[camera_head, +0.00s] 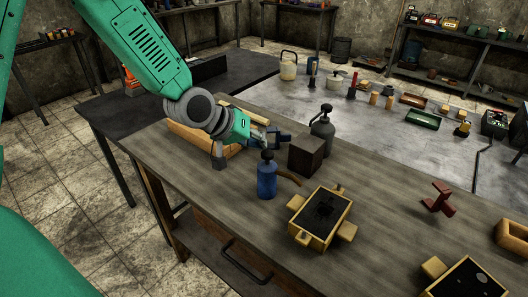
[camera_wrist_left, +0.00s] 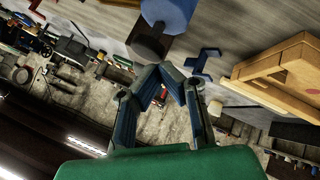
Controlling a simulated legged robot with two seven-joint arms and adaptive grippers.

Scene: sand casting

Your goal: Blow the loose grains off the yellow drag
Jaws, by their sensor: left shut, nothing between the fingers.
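A yellow drag (camera_head: 345,203), a square frame with lugs and dark sand inside, sits on the workbench in the head view. A second yellow frame (camera_head: 436,289) with dark fill is cut off at the bottom right. My left gripper (camera_head: 284,139) is shut and empty, over the bench behind the blue bottle (camera_head: 267,178) and left of the dark block. In the left wrist view its fingers (camera_wrist_left: 163,70) meet at the tips, with the blue bottle (camera_wrist_left: 168,12) above them. Loose grains are too small to tell. My right gripper is not in view.
A grey bottle with a black top (camera_head: 322,125) and the dark block (camera_head: 306,155) stand close to my left gripper. A wooden tray (camera_head: 190,133) lies behind my left wrist. A red-brown piece (camera_head: 438,197) stands on the right. The bench between drag and red-brown piece is clear.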

